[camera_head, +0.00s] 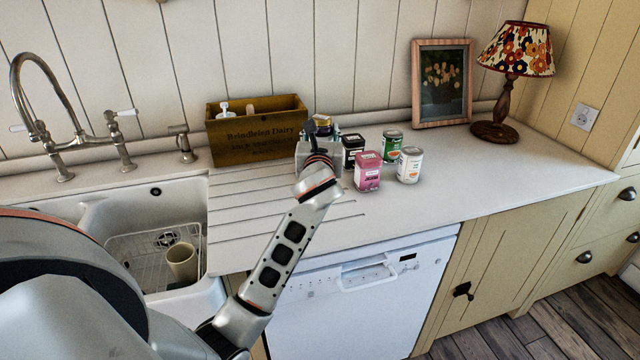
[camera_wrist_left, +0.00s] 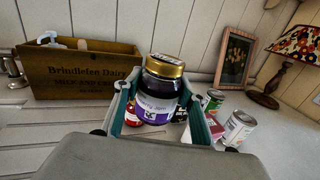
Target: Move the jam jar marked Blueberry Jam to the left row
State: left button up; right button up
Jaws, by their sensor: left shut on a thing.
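A jam jar (camera_wrist_left: 160,88) with a gold lid, dark contents and a purple-and-white label shows in the left wrist view; the readable part of the label ends in "berry Jam". My left gripper (camera_wrist_left: 154,108) is shut on it, with teal fingers on either side. The jar is close to upright. In the head view my left gripper (camera_head: 319,142) is at the back of the counter and hides most of the jar. I cannot tell how high the jar is above the counter. A small red item (camera_wrist_left: 132,113) is partly hidden behind the jar. My right gripper is out of view.
Right of the gripper stand a black tin (camera_head: 353,148), a pink tin (camera_head: 367,172), a green can (camera_head: 391,143) and a white can (camera_head: 409,165). A wooden crate (camera_head: 255,148) stands left. The ribbed drainer (camera_head: 250,205) is bare in front. A lamp (camera_head: 512,75) and framed picture (camera_head: 441,85) are farther right.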

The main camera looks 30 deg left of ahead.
pick_arm(q)
notch_tip(320, 180, down, 14)
jog(key=b, duration=0.3)
jog(key=shift+r, duration=0.1)
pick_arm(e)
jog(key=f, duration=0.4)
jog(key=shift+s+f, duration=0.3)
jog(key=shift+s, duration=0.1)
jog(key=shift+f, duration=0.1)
pick_arm(q)
jog(key=o, duration=1.5)
jog(key=shift+f, duration=0.2)
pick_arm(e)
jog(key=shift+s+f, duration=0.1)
pick_arm(q)
jog(key=shift+r, duration=0.25)
jog(key=v, duration=1.2)
jog(key=shift+f, duration=0.1)
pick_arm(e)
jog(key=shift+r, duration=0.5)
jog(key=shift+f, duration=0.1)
